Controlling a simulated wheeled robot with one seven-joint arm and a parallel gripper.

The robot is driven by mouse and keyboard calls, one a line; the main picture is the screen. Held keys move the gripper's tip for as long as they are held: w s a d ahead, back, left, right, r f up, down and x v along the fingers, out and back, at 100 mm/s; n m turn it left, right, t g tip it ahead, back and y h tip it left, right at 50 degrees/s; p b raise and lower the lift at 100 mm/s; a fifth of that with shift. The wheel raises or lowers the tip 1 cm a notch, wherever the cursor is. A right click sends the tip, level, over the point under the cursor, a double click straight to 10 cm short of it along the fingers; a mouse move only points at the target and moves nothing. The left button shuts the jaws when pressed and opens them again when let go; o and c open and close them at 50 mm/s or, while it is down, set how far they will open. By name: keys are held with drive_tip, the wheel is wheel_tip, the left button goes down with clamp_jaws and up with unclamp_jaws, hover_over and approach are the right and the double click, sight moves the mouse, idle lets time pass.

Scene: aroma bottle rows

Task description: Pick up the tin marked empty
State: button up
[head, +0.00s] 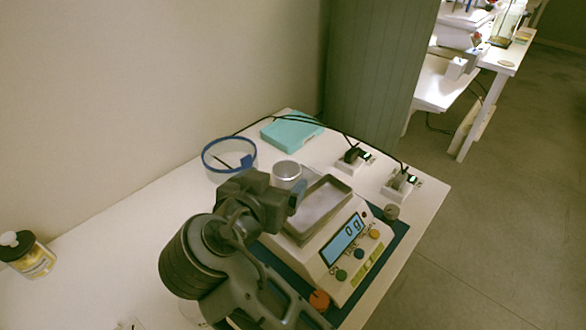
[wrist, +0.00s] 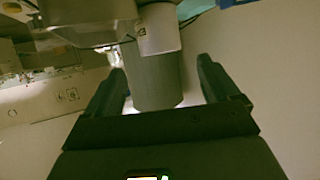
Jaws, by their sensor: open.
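A small round grey metal tin (head: 286,172) stands just behind the scale's metal pan in the head view. My gripper (head: 293,193) is close in front of it, partly hiding its lower part. The gripper is open and empty.
A scale (head: 348,238) reading 0 g carries a rectangular metal pan (head: 322,206). A blue-rimmed clear round container (head: 229,158) and a teal box (head: 291,131) stand behind. Two small cabled devices (head: 353,160) are at right. A yellow-labelled bottle (head: 27,255) stands far left, with bare table between.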

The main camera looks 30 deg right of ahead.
sight(290, 165)
drive_tip(key=x, duration=0.2)
drive_tip(key=shift+w+d, duration=0.2)
drive_tip(key=shift+f+p+x, duration=0.15)
drive_tip(key=shift+p+x, duration=0.1)
drive_tip(key=shift+x, duration=1.05)
drive_tip(key=shift+f+p+x, duration=0.1)
drive_tip(key=shift+p+x, duration=0.15)
drive_tip(key=shift+x, duration=1.1)
drive_tip(key=shift+a, duration=0.1)
drive_tip(key=shift+c, duration=0.5)
drive_tip(key=c, duration=1)
drive_tip(key=shift+o, duration=0.2)
drive_tip(key=shift+r, duration=0.1)
